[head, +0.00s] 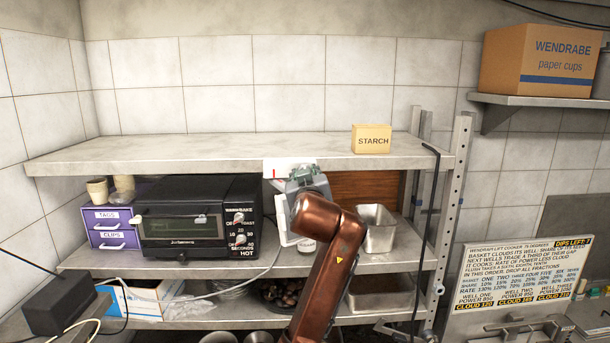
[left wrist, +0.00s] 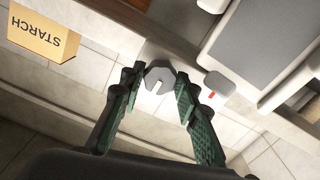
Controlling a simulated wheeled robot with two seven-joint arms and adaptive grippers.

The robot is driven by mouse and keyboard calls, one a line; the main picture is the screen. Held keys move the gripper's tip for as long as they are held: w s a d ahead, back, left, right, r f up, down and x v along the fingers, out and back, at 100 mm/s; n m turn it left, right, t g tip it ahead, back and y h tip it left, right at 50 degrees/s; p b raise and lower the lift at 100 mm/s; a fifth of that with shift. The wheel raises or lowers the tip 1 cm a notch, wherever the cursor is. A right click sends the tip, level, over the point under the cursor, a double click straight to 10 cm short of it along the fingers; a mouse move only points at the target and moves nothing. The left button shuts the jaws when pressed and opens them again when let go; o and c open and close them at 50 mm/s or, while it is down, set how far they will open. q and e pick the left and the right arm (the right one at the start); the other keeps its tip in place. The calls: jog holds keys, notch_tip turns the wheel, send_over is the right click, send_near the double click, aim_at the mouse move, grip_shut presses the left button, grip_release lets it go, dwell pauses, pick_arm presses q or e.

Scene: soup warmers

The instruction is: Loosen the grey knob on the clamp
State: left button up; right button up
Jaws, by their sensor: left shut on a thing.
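The grey knob (left wrist: 159,74) shows in the left wrist view, with a pale slot-like mark on its face. My left gripper (left wrist: 157,86) has its two green-padded fingers on either side of the knob, shut on it. A small pale piece with a red mark (left wrist: 217,84) is just right of the knob. It also shows at the upper shelf's edge in the head view (head: 275,169). In the head view my copper-coloured left arm covers much of this spot, and I cannot make out the knob or the rest of the clamp clearly. My right gripper is not in view.
The upper shelf (head: 220,151) holds a starch box (head: 371,139). Below it are a black toaster oven (head: 198,218), purple drawers (head: 110,226) and a metal pan (head: 376,228). A black cable (head: 436,220) hangs by the right post. The upper shelf's left part is clear.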

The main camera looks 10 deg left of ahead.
pick_arm(q)
jog(key=o, duration=1.2)
jog(key=shift+c, duration=0.2)
jog(key=shift+s, duration=0.15)
jog(key=v, duration=1.1)
jog(key=shift+s+d, duration=0.2)
jog(key=shift+s, duration=0.15)
